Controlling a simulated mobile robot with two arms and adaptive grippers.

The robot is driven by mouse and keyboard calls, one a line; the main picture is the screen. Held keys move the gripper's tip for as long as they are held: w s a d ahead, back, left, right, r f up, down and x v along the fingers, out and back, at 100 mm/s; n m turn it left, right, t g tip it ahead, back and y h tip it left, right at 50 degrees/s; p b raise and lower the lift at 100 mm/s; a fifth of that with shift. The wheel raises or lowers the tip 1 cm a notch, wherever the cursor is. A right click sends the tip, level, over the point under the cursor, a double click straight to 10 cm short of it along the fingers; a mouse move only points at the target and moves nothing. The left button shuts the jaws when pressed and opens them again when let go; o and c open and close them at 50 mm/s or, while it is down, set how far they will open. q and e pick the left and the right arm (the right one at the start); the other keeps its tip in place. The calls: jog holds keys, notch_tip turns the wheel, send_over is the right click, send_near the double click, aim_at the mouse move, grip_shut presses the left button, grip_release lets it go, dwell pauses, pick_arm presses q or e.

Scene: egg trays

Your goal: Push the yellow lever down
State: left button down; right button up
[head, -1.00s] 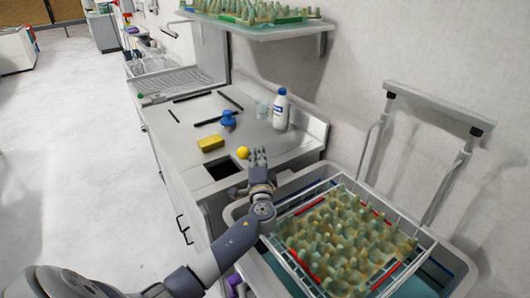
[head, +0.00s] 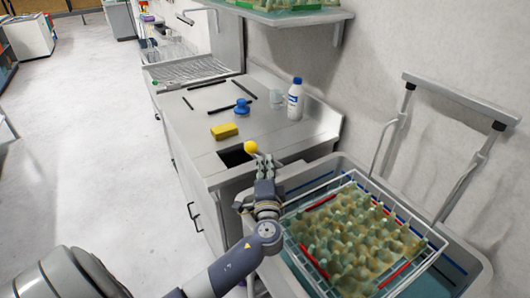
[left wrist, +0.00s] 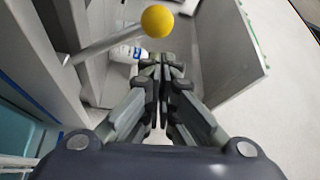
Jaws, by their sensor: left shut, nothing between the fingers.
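The yellow lever knob (head: 251,147) sits by the dark opening at the near edge of the steel counter. In the left wrist view the round yellow knob (left wrist: 157,21) tops a grey rod that slants down to the left. My left gripper (head: 264,160) is just beside the knob on its near right side in the head view. In the left wrist view its closed fingers (left wrist: 160,62) point toward the knob, which shows just beyond the tips. The fingers are shut with nothing between them. I cannot tell whether they touch the knob. My right gripper is not in view.
A wire rack of egg trays (head: 440,243) sits in a grey cart close to my left arm. A yellow sponge (head: 224,131), a blue-handled item (head: 242,107) and a white bottle (head: 295,100) stand on the counter (head: 200,115). A shelf (head: 290,20) hangs above.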

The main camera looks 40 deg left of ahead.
pick_arm(q)
jog(key=v, duration=0.4)
jog(key=shift+s+d, duration=0.3)
jog(key=shift+d, duration=0.05)
jog(key=shift+w, duration=0.1)
